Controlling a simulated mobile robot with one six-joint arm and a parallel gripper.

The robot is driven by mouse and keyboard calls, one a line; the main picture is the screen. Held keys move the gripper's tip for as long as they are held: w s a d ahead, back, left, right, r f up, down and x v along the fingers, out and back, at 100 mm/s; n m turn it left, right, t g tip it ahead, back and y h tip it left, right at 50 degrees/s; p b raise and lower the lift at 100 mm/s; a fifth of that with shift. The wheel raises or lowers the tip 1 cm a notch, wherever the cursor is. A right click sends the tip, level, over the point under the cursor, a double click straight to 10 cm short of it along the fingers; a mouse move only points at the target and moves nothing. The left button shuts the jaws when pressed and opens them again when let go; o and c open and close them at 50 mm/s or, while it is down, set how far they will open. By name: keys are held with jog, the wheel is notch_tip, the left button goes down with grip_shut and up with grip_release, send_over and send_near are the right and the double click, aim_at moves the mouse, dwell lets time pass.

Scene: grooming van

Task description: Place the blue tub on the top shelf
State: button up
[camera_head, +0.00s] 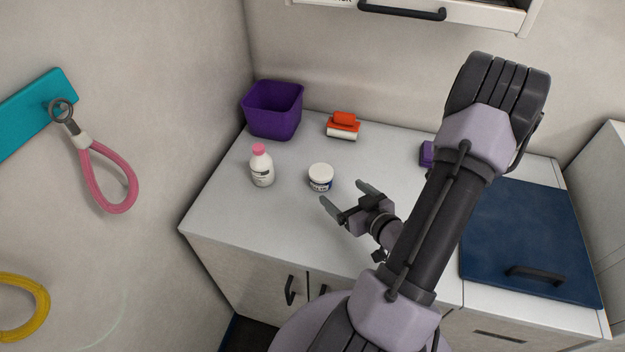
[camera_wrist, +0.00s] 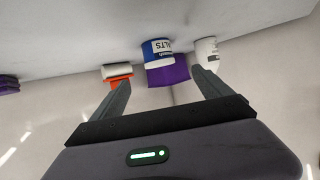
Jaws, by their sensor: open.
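The blue tub (camera_head: 320,178) is a small round jar with a white lid and a blue and white label. It stands upright on the white counter (camera_head: 235,215). In the wrist view the tub (camera_wrist: 158,50) shows blue, with part of a label, ahead of and between my fingers. My gripper (camera_head: 343,195) is open and empty, just to the right and front of the tub, with its fingers pointing toward it. In the wrist view my gripper (camera_wrist: 160,80) has nothing between its fingers. I cannot make out the top shelf for certain.
A white bottle with a pink cap (camera_head: 261,166) stands left of the tub. A purple bin (camera_head: 272,110) and an orange and white brush-like object (camera_head: 343,126) are behind. A wall unit with a black handle (camera_head: 402,11) hangs above. A dark blue panel (camera_head: 528,240) lies at right.

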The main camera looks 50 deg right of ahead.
aim_at(322, 174)
jog(key=w+f+b, duration=0.1)
jog(key=b, duration=0.1)
jog(key=w+d+f+b, duration=0.1)
jog(key=b, duration=0.1)
jog(key=shift+w+f, duration=0.1)
jog(key=shift+w, duration=0.1)
jog(key=b+x, duration=0.1)
jog(key=x, duration=0.2)
jog(key=b+x, duration=0.1)
jog(key=x, duration=0.2)
jog(key=b+x, duration=0.2)
jog(key=x, duration=0.2)
jog(key=shift+w+r, duration=0.25)
jog(key=shift+r, duration=0.2)
jog(key=c, duration=1.7)
